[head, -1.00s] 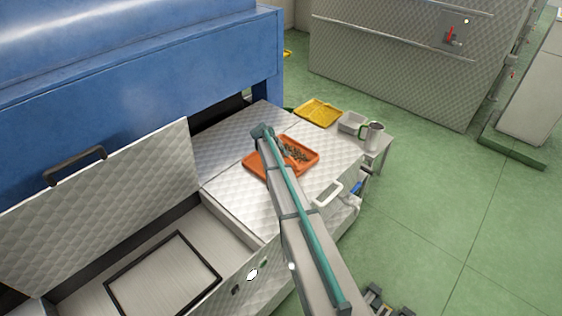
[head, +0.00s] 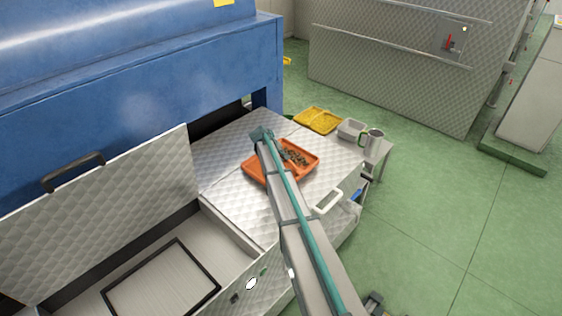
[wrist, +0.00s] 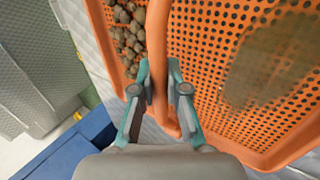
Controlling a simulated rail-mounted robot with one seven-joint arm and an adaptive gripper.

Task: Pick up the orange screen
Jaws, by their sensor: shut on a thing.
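The orange screen (head: 303,148) is a shallow perforated tray on the quilted steel top in the head view, with olive-like bits in one part. My arm crosses in front of it and hides its middle and my gripper there. In the wrist view the screen (wrist: 215,85) fills the upper right, with a raised orange bar down its middle and brownish lumps on the left. My gripper (wrist: 160,85) has its two teal fingers on either side of this bar, shut on it. I cannot tell whether the screen is clear of the steel top.
A yellow tray (head: 318,119), a grey tub (head: 352,129) and a steel mug (head: 372,141) stand behind the screen. A white-framed tool (head: 328,201) lies to its right. A blue machine (head: 140,95) rises at left, beside an open bin.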

